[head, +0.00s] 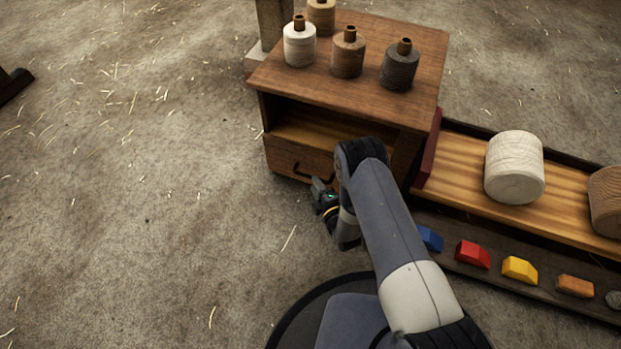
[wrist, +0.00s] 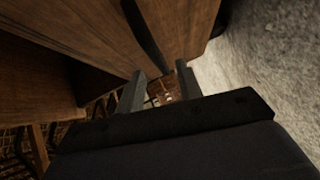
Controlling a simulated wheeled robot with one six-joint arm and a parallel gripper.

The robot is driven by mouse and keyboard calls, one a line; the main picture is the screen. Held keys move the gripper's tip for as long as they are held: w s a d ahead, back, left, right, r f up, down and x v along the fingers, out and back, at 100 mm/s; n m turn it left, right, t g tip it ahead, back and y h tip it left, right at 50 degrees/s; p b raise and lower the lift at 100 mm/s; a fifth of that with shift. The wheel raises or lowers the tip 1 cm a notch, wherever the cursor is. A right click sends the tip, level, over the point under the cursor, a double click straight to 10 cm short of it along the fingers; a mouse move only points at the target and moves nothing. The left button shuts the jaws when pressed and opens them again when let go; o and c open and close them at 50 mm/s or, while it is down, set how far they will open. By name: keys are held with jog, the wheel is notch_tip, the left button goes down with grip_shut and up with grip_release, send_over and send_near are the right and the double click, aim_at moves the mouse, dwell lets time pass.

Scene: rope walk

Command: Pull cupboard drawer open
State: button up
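The wooden cupboard (head: 425,60) stands ahead, with an open shelf space above a drawer (head: 283,157). The drawer front looks flush with the cupboard, and my arm hides its right part. A dark bar handle (head: 300,172) sits on the drawer front; it also shows in the wrist view (wrist: 148,35). My gripper (head: 319,190) is just in front of the drawer, near the handle's right end. In the wrist view its two fingers (wrist: 161,72) are apart, and the handle's near end appears between or just beyond their tips. I cannot tell whether they touch it.
Several thread spools (head: 348,55) stand on the cupboard top. To the right is a wooden bench (head: 460,160) with a large pale roll (head: 514,167), and a lower dark ledge with coloured blocks (head: 472,254). The straw-strewn floor (head: 150,200) is clear at the left and before the drawer.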

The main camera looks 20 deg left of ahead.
aim_at(310, 176)
jog(key=b+x, duration=0.1)
jog(key=x, duration=0.4)
jog(key=shift+w, duration=0.1)
grip_shut()
dwell(0.5)
